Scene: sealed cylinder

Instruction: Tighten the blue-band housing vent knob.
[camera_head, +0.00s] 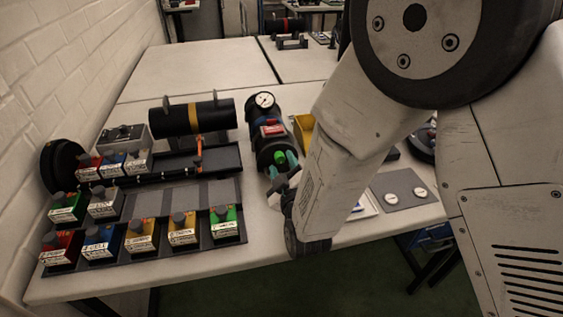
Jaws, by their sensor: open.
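My own arm hides the area to the right.
A black cylinder with a yellow band (193,118) lies on a stand to the left. Several labelled coloured blocks with knobs (141,235) fill racks at the front left. A yellow bin (303,131) and a grey plate with white discs (404,189) are at the right. Bench behind is clear.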

